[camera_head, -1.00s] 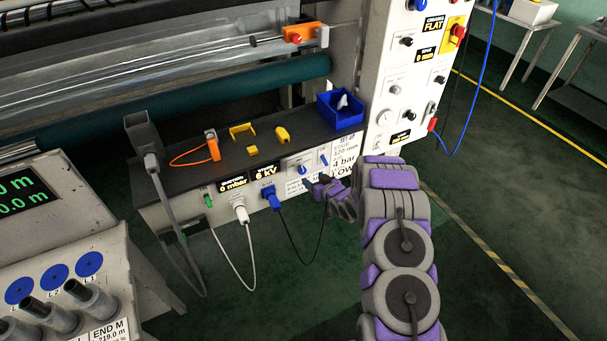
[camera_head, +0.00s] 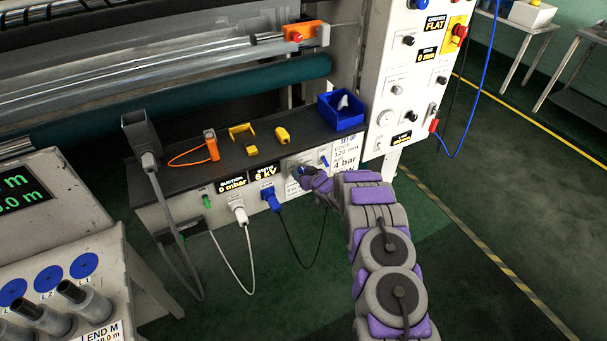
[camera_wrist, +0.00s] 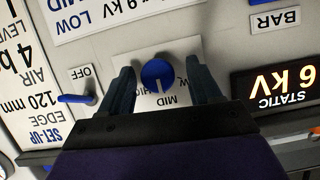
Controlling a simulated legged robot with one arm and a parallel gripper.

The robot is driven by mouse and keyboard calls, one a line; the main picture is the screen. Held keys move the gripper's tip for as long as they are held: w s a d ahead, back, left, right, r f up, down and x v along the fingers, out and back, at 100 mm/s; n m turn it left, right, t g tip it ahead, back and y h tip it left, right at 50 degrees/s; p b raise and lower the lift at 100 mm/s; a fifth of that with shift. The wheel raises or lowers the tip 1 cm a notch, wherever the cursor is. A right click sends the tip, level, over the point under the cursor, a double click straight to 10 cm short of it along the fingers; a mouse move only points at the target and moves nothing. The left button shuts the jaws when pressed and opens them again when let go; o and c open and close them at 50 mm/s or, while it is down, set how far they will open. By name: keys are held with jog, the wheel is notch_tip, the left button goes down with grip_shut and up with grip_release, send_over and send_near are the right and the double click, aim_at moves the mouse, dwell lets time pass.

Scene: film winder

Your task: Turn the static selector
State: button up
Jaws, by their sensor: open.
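The static selector (camera_wrist: 158,73) is a round blue knob on a white plate in the wrist view. Its white mark points down in the picture, toward the MID label. My gripper (camera_wrist: 160,68) is open, with one dark finger on each side of the knob and small gaps visible. The static display (camera_wrist: 286,88) reads 6 kV. It also shows in the head view (camera_head: 265,173). There my gripper (camera_head: 304,174) is at the bench's front panel, covering most of the selector.
A small blue lever (camera_wrist: 76,98) by an OFF label sits left of the knob in the wrist view. A blue plug (camera_head: 270,197) and white plug (camera_head: 239,212) with hanging cables are left of my gripper. A blue bin (camera_head: 341,113) stands on the bench top.

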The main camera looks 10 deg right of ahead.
jog(key=shift+d, duration=0.15)
jog(key=shift+c, duration=0.6)
jog(key=c, duration=0.9)
jog(key=n+t+h+p, duration=0.1)
jog(key=n+p, duration=0.1)
jog(key=p, duration=0.1)
jog(key=n+t+h+p, duration=0.1)
jog(key=n+h+p, duration=0.1)
jog(key=n, duration=0.1)
jog(key=a+n+t+h+p, duration=0.1)
jog(key=n+p, duration=0.2)
jog(key=shift+s+f+h+p, duration=0.1)
jog(key=shift+f+h+p, duration=0.05)
jog(key=shift+h+p, duration=0.15)
